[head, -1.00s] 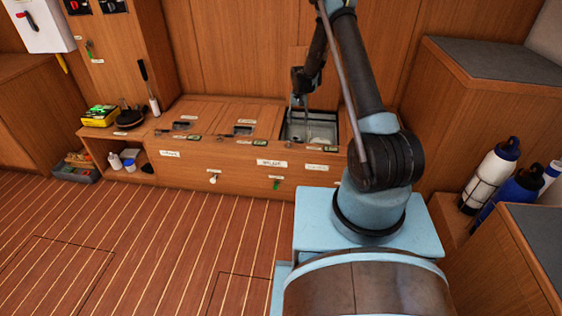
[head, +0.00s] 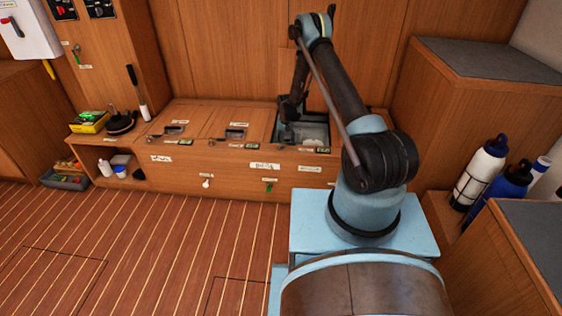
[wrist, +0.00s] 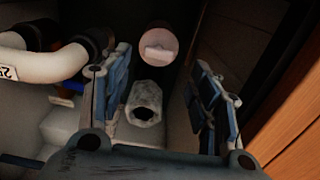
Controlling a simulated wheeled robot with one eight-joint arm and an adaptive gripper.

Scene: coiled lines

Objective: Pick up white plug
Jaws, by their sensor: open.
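In the wrist view a pale, pinkish-white round plug (wrist: 158,47) with a raised grip bar across its face sits deep in the open compartment. My gripper (wrist: 163,85) is open, one finger on either side of the picture, and the plug shows beyond and between the fingertips. Nothing is held. A grey-white hollow hex fitting (wrist: 145,106) lies nearer, beside the left finger. In the head view my gripper (head: 290,132) reaches down into the open hatch (head: 318,131); the plug cannot be made out there.
In the wrist view a white pipe (wrist: 63,62) with black collars lies left of the fingers, and a wooden wall (wrist: 288,125) stands close right. In the head view the locker front (head: 225,175) carries small white and green fittings. Bottles (head: 480,170) stand at right.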

